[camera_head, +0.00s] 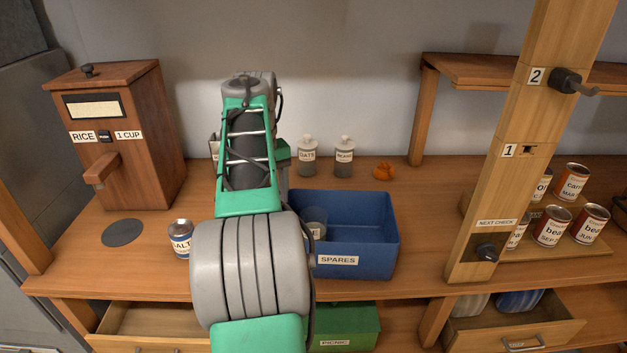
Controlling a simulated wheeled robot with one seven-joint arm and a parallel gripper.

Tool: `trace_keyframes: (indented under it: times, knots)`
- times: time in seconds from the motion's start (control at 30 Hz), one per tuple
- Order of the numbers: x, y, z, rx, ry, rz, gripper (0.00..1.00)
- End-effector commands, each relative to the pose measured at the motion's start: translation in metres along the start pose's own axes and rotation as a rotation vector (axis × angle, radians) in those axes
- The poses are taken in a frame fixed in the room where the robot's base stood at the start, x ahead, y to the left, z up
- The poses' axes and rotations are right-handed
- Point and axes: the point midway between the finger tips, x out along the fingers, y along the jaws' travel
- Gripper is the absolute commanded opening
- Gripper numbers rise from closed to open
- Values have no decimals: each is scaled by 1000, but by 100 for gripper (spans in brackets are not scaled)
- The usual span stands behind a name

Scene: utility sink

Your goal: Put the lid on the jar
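Two lidded jars, one labelled OATS (307,158) and one beside it (344,158) with a small label, stand upright at the back of the counter. A translucent jar-like container (316,217) stands inside the blue SPARES bin (362,262), partly hidden by my arm; I cannot tell whether it has a lid. A SALT container (180,240) stands left of my arm. A flat dark grey disc (123,232) lies on the counter at the left; I cannot tell if it is a lid. My gripper is hidden behind my own arm, so its hold does not show.
A wooden RICE dispenser (130,138) stands at the back left. A wooden post (507,150) with hooks rises at the right, before several cans (552,226). Drawers below the counter (427,235) are open. Counter right of the bin is clear.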

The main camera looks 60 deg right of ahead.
Motion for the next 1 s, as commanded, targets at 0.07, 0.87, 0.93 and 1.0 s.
trace_keyframes:
  times: [0.07, 0.87, 0.93, 1.0]
  knots:
    - [-2, 6, 1, 12, 0, 0, 26]
    - [-26, 102, 35, 198, 0, 0, 26]
    - [-20, 102, 35, 198, 0, 0, 26]
    - [-13, 102, 35, 199, 0, 0, 26]
